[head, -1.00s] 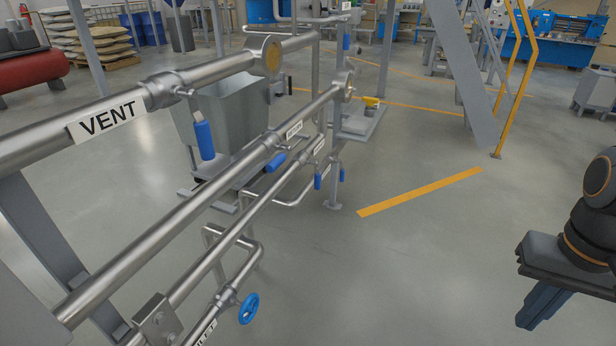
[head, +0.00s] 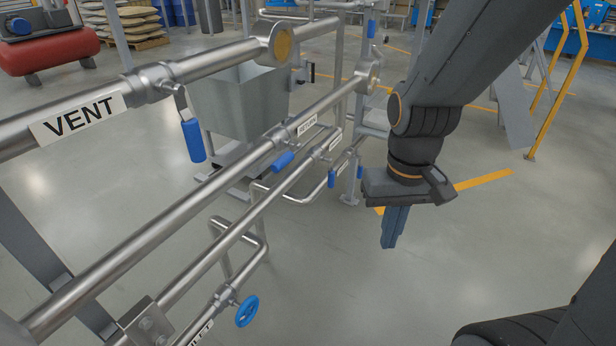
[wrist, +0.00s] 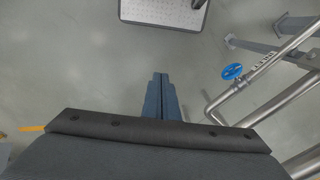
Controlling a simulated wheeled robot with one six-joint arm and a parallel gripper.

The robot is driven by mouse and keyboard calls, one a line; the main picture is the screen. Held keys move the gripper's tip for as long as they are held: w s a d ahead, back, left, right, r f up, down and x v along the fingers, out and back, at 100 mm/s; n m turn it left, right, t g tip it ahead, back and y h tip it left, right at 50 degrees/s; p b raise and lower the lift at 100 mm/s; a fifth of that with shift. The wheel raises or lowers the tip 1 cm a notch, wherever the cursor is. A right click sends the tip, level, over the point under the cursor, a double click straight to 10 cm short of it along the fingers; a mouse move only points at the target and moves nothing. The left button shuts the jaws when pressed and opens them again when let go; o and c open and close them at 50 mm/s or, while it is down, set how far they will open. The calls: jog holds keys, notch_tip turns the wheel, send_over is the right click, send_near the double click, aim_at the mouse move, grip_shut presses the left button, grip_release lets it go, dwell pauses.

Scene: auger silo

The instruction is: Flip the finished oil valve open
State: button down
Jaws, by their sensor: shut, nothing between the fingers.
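Several pipes carry valves with blue handles; no label legibly reads finished oil. A lever (head: 284,161) is by a white tag reading RETURN (head: 306,126). Two small levers, a left one (head: 332,179) and a right one (head: 360,172), hang farther along near small tags (head: 342,168) too small to read. The VENT pipe (head: 85,119) has a hanging lever (head: 193,141). My gripper (head: 393,245) is shut and empty, pointing down to the right of the small levers, apart from them. Its shut fingers also show in the wrist view (wrist: 160,78).
A blue handwheel (head: 247,311) is on the lowest pipe; it also shows in the wrist view (wrist: 232,71). A grey bin (head: 240,105) stands behind the pipes. A yellow floor stripe (head: 484,181) lies behind my gripper. The floor right of the pipes is open.

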jog(key=shift+w+d, duration=0.1)
jog(key=w+d+f+m+t+b, duration=0.2)
jog(key=w+d+f+t, duration=0.15)
jog(key=w, duration=0.75)
jog(key=w+d+f+m+t+b, duration=0.25)
jog(key=w+f, duration=0.25)
jog(key=w, duration=0.6)
jog(key=w+d+f+m+t+b, duration=0.1)
jog(key=w+d+f+t+b, duration=0.25)
jog(key=w, duration=0.75)
jog(key=w+f+m+t+y+b, duration=0.5)
jog(key=w+f+y, duration=0.3)
jog(key=f+y, duration=0.2)
jog(key=shift+w+a+f+b, duration=0.15)
jog(key=shift+a+f+b, duration=0.25)
jog(key=shift+f, duration=0.35)
jog(key=shift+m, duration=0.25)
